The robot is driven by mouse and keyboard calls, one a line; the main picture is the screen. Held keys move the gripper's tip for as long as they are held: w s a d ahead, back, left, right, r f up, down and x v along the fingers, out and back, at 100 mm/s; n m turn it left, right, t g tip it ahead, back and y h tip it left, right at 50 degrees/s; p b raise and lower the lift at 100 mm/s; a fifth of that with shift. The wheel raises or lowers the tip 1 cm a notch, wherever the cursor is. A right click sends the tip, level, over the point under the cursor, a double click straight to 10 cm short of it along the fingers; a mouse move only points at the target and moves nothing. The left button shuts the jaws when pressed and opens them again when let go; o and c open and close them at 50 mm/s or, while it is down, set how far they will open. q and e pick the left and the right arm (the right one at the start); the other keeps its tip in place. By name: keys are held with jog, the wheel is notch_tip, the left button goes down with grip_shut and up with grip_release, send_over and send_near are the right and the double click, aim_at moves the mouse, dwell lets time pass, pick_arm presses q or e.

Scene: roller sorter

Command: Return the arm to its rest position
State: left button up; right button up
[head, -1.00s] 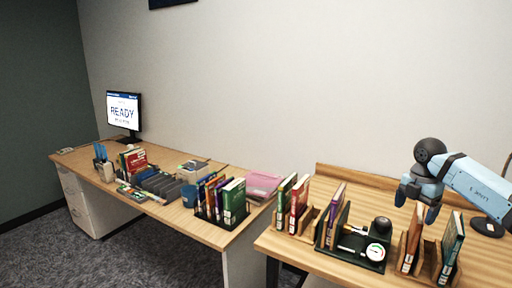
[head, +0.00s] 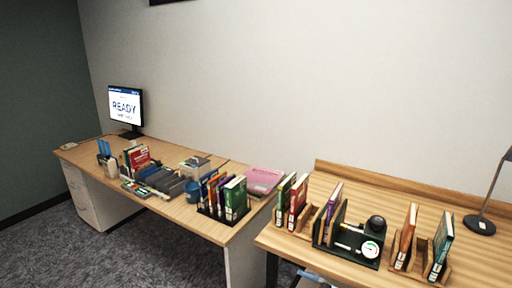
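Neither gripper shows clearly in the head view. A small pale blue and dark piece, which looks like part of my arm, shows at the bottom edge below the front of the right desk (head: 285,243). Whether it belongs to a gripper I cannot tell. No arm is over the right desk, and the books there stand clear of me.
The right desk holds book racks, a dark green tray with a round dial (head: 370,249) and a black lamp base (head: 479,225). The left desk (head: 190,214) holds a monitor (head: 126,107), a blue cup (head: 192,192), books and a pink folder (head: 264,181).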

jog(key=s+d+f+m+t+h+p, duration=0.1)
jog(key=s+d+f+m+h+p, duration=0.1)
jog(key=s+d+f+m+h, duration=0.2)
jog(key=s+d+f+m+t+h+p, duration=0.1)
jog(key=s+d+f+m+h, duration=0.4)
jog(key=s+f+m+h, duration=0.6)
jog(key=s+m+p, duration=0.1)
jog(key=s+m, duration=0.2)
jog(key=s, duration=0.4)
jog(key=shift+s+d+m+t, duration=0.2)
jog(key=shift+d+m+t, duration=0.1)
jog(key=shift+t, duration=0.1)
